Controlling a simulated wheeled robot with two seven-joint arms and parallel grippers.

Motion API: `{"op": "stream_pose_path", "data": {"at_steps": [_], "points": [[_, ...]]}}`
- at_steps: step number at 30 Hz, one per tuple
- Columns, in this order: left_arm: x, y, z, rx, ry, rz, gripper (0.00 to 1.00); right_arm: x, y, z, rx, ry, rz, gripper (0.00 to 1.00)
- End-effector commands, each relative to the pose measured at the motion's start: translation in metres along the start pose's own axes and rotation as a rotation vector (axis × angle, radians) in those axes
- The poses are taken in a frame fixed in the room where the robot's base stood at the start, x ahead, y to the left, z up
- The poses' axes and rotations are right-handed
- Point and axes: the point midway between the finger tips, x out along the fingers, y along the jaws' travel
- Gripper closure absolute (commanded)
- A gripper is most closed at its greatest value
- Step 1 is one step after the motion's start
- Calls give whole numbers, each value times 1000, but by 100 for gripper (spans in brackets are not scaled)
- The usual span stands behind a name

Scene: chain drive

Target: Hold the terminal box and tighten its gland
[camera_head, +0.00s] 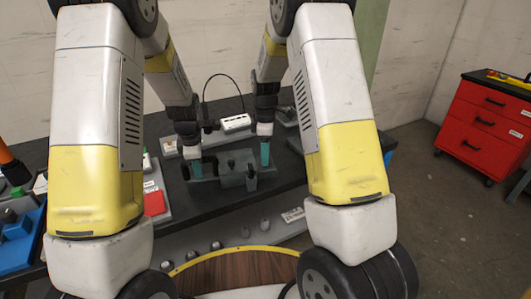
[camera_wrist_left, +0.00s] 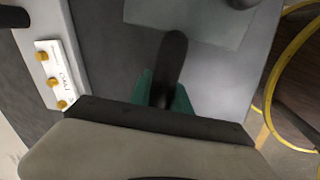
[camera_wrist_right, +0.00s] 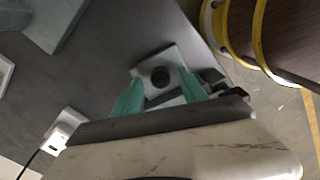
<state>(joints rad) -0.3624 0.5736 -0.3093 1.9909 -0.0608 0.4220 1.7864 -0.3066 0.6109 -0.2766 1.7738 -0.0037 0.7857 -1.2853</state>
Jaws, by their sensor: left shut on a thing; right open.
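My left gripper (camera_head: 197,168) is low over the bench, shut on a dark, round-ended bar (camera_wrist_left: 172,65) that stands up between its teal fingers in the left wrist view. The bar's lower end is hidden. My right gripper (camera_head: 265,153) is open. In the right wrist view, a pale grey block with a dark round hole or knob (camera_wrist_right: 160,77) shows between and beyond its fingers; I cannot tell whether they touch it. A white box with a black cable (camera_head: 235,122) stands behind the grippers. I cannot tell for sure which part is the terminal box or gland.
A grey-green housing (camera_head: 238,168) stands between the grippers on the dark bench. A strip with several knobs (camera_head: 218,246) runs along the front. A round wooden top with a yellow rim (camera_head: 235,270) is nearest me. A red drawer cabinet (camera_head: 485,130) stands far right, with open floor before it.

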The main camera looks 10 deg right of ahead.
Motion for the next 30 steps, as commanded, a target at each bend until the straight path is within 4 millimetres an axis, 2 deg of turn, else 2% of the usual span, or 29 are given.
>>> {"op": "stream_pose_path", "data": {"at_steps": [4,9,11,12,23,30], "points": [[0,0,0,0,-1,1,100,0,0,0,0,0,0,52],[0,0,0,0,-1,1,100,0,0,0,0,0,0,85],[0,0,0,0,-1,1,100,0,0,0,0,0,0,97],[0,0,0,0,-1,1,100,0,0,0,0,0,0,100],[0,0,0,1,-1,1,100,0,0,0,46,1,0,100],[0,0,0,1,-1,1,100,0,0,-1,193,1,-1,100]]}}
